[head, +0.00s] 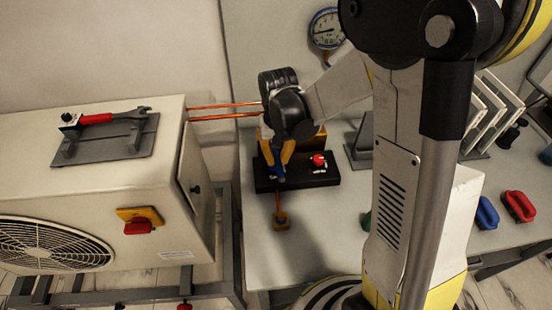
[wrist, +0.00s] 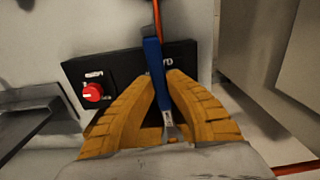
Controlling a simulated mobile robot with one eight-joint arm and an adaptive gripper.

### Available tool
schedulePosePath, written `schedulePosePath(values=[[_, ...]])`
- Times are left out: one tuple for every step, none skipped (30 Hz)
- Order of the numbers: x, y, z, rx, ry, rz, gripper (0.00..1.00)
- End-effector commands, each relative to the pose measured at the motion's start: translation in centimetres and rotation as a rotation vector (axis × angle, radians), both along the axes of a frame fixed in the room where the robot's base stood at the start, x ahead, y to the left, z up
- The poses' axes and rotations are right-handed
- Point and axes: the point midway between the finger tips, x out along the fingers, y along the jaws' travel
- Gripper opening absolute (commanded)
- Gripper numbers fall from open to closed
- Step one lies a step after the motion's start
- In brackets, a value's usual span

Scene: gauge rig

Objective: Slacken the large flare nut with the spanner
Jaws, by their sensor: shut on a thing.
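My gripper (head: 277,157) is over the bench at the black block and shut on a blue-handled tool (wrist: 153,68). In the wrist view, the tool lies between the two orange fingers, with a silver end toward the palm. An orange line runs from its other end toward a yellow piece (head: 282,220). A spanner with a red grip (head: 97,119) lies on a dark grey holder (head: 75,152) on top of the outdoor unit, far from my gripper. Two copper pipes (head: 222,106) leave the unit's side. I cannot make out the large flare nut.
The black block (head: 325,180) with a red knob (head: 319,160) stands on the bench. A pressure gauge (head: 327,28) is behind it. Blue (head: 487,213) and red (head: 520,206) items lie at the right. A gap separates the outdoor unit (head: 90,190) from the bench.

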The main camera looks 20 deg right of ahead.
Motion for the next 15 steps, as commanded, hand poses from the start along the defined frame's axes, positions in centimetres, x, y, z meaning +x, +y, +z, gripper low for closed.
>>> schedulePosePath(values=[[-0.09,-0.12,-0.18,0.000,0.002,0.005,0.00],[-0.08,-0.18,-0.18,0.000,0.002,0.009,0.00],[-0.09,-0.25,-0.19,0.000,0.002,0.014,0.00],[-0.10,-0.31,-0.19,0.000,0.002,0.019,0.00],[-0.10,-0.37,-0.19,0.000,0.002,0.023,0.00],[-0.10,-0.44,-0.19,0.000,0.002,0.029,0.00],[-0.11,-0.49,-0.19,0.000,0.001,0.033,0.00],[-0.11,-0.54,-0.19,0.000,0.001,0.037,0.00],[-0.11,-0.61,-0.19,0.000,0.001,0.042,0.00],[-0.11,-0.67,-0.19,-0.001,0.001,0.047,0.00],[-0.11,-0.72,-0.19,-0.001,0.001,0.052,0.00],[-0.11,-0.78,-0.19,-0.001,0.001,0.057,0.00],[-0.12,-0.82,-0.19,-0.001,0.001,0.060,0.00],[-0.11,-0.86,-0.18,-0.001,0.001,0.064,0.00],[-0.12,-0.91,-0.18,-0.001,0.001,0.068,0.00]])
